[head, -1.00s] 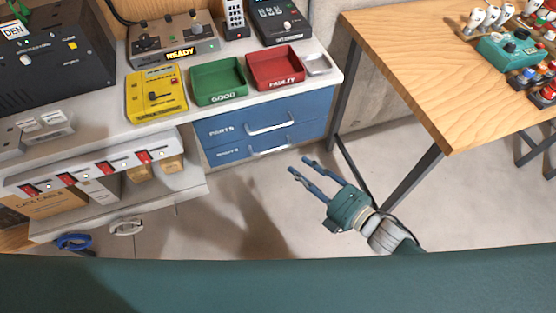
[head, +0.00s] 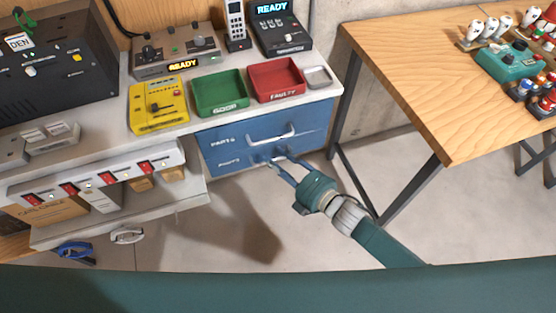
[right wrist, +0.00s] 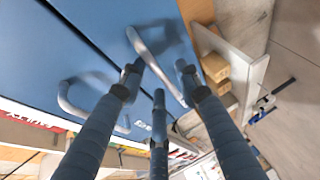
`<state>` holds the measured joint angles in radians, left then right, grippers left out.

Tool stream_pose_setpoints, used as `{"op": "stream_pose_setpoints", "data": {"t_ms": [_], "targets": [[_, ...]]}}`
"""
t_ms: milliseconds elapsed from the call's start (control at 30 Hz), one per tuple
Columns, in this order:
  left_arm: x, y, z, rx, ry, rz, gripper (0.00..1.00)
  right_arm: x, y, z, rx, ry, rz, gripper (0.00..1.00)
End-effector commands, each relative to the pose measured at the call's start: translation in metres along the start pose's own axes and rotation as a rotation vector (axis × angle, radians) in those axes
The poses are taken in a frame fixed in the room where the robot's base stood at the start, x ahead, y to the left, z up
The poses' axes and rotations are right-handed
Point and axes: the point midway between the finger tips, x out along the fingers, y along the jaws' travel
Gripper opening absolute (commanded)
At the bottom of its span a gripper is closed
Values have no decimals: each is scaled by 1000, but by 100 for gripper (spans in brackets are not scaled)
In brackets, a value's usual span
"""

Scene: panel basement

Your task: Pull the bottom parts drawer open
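The blue drawer unit has two drawers under the bench. The bottom parts drawer (head: 232,160) looks shut, flush below the top drawer (head: 228,138). Its pale bar handle (right wrist: 152,58) also shows in the head view, partly hidden by my fingers. My right gripper (head: 276,160) is at this handle, fingers spread. In the right wrist view the gripper (right wrist: 159,78) has its fingertips apart, with the bar running between them. I cannot tell whether any finger touches it. The top drawer's handle (right wrist: 75,100) is off to the left there. My left gripper is not in view.
A wooden table (head: 420,80) with a dark metal leg (head: 410,190) stands to the right of my arm. Green (head: 220,95) and red (head: 276,82) trays sit on the bench above. The floor (head: 200,235) in front of the drawers looks clear.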

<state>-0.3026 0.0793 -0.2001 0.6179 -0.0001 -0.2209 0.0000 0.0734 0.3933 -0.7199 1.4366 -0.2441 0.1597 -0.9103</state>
Motion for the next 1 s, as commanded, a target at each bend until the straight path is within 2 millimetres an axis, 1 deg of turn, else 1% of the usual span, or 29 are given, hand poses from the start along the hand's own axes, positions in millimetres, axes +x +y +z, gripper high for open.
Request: {"op": "stream_pose_setpoints", "data": {"t_ms": [67,100,167,200,233,500,567,667,767,867,1000], "targets": [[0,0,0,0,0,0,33,0,0,0,0,0,0,33],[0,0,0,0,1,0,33,0,0,0,0,0,0,25],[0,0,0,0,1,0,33,0,0,0,0,0,0,13],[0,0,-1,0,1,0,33,0,0,0,0,0,0,5],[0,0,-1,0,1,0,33,0,0,0,0,0,0,0],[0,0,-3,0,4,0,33,-2,-1,0,0,-1,-1,0],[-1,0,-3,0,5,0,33,-4,-1,-1,0,0,-2,0],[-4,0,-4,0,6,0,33,-13,-3,-5,1,0,-4,0],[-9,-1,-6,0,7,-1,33,-30,-8,-12,3,-1,-7,0],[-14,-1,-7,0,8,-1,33,-53,-13,-22,5,0,-8,0],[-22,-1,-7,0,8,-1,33,-93,-22,-38,5,-1,-10,0]]}}
